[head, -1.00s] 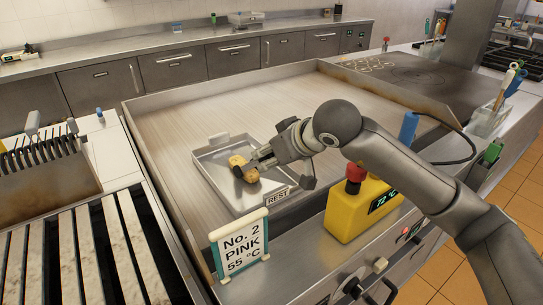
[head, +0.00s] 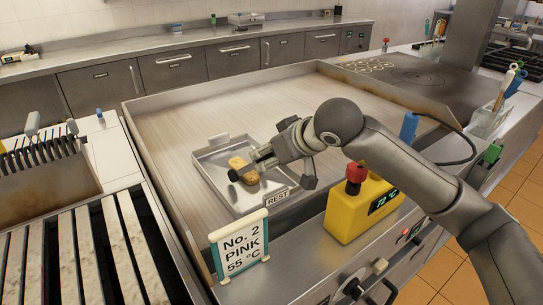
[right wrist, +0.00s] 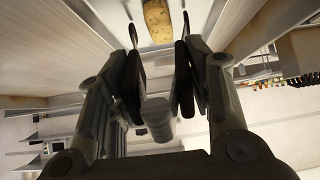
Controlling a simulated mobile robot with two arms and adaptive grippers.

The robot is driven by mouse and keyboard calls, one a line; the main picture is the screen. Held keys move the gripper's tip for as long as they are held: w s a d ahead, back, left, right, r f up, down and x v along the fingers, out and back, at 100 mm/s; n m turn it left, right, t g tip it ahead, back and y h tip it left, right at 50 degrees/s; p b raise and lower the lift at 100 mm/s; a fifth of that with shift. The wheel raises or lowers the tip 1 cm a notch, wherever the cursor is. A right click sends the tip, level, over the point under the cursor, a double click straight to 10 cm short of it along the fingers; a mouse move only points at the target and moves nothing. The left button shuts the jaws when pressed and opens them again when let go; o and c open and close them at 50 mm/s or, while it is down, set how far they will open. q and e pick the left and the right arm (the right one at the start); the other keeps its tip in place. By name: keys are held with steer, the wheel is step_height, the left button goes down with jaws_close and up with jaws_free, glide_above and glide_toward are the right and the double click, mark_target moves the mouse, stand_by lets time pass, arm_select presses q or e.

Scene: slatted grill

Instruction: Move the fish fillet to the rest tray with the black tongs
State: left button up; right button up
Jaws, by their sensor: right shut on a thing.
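The golden-brown fish fillet (head: 250,177) lies in the metal rest tray (head: 222,196), which has a REST label on its front edge. My right gripper (head: 284,155) is above the tray's right side, shut on the black tongs (head: 264,154). The tongs reach left to the fillet and partly cover it. In the right wrist view the two tong arms (right wrist: 184,82) stand apart, with the fillet (right wrist: 158,20) beyond and between their tips. I cannot tell whether the tips touch it. My left gripper is not in view.
A yellow box (head: 352,210) with a red knob and display stands right of the tray. A "No. 2 PINK 55 °C" sign (head: 240,248) stands in front. The slatted grill (head: 82,255) is at lower left. The flat plate (head: 300,100) behind the tray is clear.

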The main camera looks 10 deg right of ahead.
step_height(320, 180, up, 6)
steer(key=p, duration=0.2)
steer(key=shift+s+d+r, duration=0.2)
steer(key=shift+s+r, duration=0.05)
steer(key=shift+s, duration=0.15)
stand_by(0.4)
steer(key=shift+c, duration=0.3)
jaws_close()
steer(key=shift+r, duration=0.1)
steer(key=shift+r+p, duration=0.75)
steer(key=shift+r, duration=0.65)
